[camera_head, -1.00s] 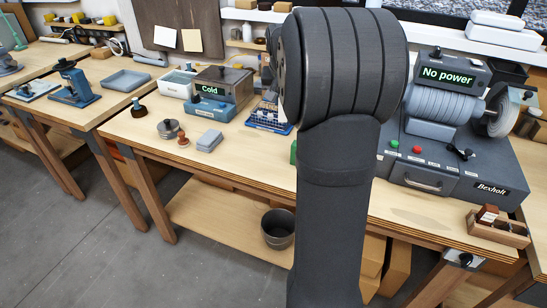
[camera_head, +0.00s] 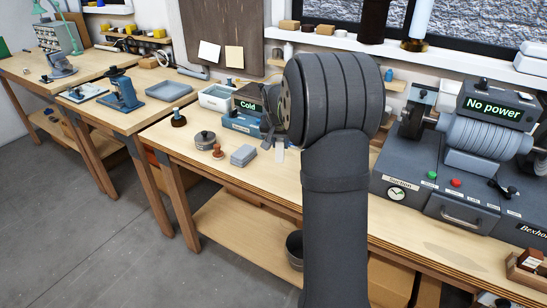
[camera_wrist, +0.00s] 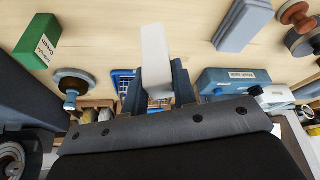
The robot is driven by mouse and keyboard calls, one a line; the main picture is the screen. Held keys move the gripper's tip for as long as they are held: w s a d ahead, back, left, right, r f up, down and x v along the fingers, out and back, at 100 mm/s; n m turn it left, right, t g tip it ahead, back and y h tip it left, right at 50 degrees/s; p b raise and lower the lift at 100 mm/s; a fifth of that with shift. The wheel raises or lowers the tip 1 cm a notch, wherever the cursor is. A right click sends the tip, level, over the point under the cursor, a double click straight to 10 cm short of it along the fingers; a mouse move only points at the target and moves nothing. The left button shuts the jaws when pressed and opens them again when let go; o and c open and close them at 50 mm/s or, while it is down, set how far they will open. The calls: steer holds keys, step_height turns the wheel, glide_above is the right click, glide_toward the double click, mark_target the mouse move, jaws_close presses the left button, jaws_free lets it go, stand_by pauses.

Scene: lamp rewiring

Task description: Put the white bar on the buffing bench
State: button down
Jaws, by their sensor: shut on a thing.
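My gripper (camera_wrist: 158,78) is shut on the white bar (camera_wrist: 154,46), which stands out from between the fingers above the wooden bench top in the wrist view. In the head view, a pale bar end (camera_head: 279,161) shows beside my arm; most of my gripper is hidden. The buffing bench (camera_head: 403,177) is the grey machine at the right, with a ribbed drum, a "No power" display, green and red buttons and a drawer. My gripper is left of it, apart from it.
The unit reading "Cold" (camera_head: 246,105) stands left of my arm. A grey block (camera_head: 243,155), a lidded pot (camera_head: 205,140) and a small red-brown knob (camera_head: 218,152) lie nearby. A green box (camera_wrist: 36,41) shows in the wrist view. A wooden box (camera_head: 527,268) is at far right.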

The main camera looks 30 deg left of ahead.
steer(key=shift+s+a+f, duration=0.1)
steer(key=shift+a+f, duration=0.5)
steer(key=shift+f, duration=0.45)
steer(key=shift+s+a+f, duration=0.1)
steer(key=shift+a+f, duration=0.55)
steer(key=shift+f, duration=0.35)
steer(key=shift+s+a+f, duration=0.1)
steer(key=shift+a+f, duration=0.5)
steer(key=shift+f, duration=0.45)
steer(key=shift+f, duration=0.15)
steer(key=c, duration=1.2)
jaws_free()
steer(key=shift+o, duration=0.2)
steer(key=v, duration=1.2)
steer(key=shift+w, duration=0.1)
